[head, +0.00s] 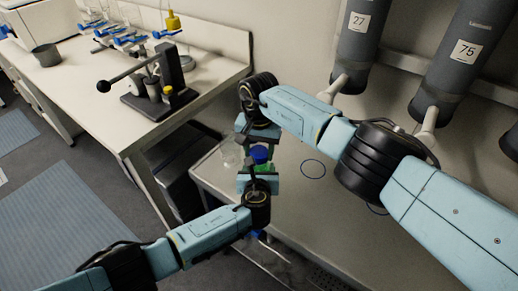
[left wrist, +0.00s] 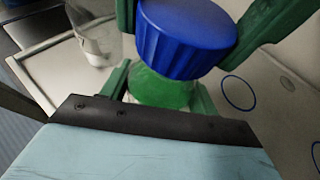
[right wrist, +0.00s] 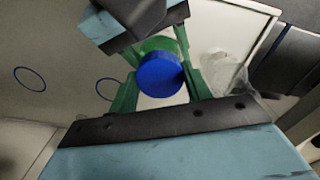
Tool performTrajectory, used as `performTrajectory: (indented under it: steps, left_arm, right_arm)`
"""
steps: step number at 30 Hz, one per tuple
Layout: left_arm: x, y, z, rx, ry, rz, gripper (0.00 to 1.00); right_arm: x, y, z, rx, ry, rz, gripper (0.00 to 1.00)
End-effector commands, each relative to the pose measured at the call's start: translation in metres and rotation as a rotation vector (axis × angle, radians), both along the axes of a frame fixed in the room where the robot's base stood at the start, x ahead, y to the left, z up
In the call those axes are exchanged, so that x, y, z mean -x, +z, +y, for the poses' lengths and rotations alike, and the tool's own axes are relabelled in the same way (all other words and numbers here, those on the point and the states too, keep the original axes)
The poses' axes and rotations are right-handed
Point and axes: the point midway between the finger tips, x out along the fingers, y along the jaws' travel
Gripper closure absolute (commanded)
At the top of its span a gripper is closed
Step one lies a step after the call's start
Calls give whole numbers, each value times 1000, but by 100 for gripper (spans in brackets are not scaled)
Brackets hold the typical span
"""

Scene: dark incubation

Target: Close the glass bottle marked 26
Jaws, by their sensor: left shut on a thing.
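The glass bottle, with green contents (left wrist: 160,88), stands upright between my two grippers; no number on it can be read. A ribbed blue cap sits at its mouth, seen in the head view (head: 260,154), the left wrist view (left wrist: 185,38) and the right wrist view (right wrist: 160,74). I cannot tell how tightly it sits. My left gripper (head: 258,176) is shut on the bottle below the cap. My right gripper (head: 255,146) reaches in from the far side, its green fingers open on either side of the cap. The fingers hide part of the bottle.
A clear glass vessel (head: 230,156) stands close to the left of the bottle. Grey cylinders marked 27 (head: 357,22) and 75 (head: 464,52) hang on the wall. A lever device (head: 158,90) stands on the left bench.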

Motion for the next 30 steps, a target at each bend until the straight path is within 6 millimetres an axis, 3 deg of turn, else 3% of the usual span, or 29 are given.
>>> performTrajectory:
  steps: [1,6,11,30]
  left_arm:
    - [0,-1,1,-2,2,1,100]
    - [0,-1,1,-2,2,1,100]
    - [0,-1,1,-2,2,1,100]
    - [0,-1,1,-1,3,1,100]
  right_arm:
    - [0,0,0,0,0,0,59]
    - [0,0,0,1,0,0,80]
    - [0,0,0,1,-61,-1,80]
    - [0,0,-1,2,-1182,0,80]
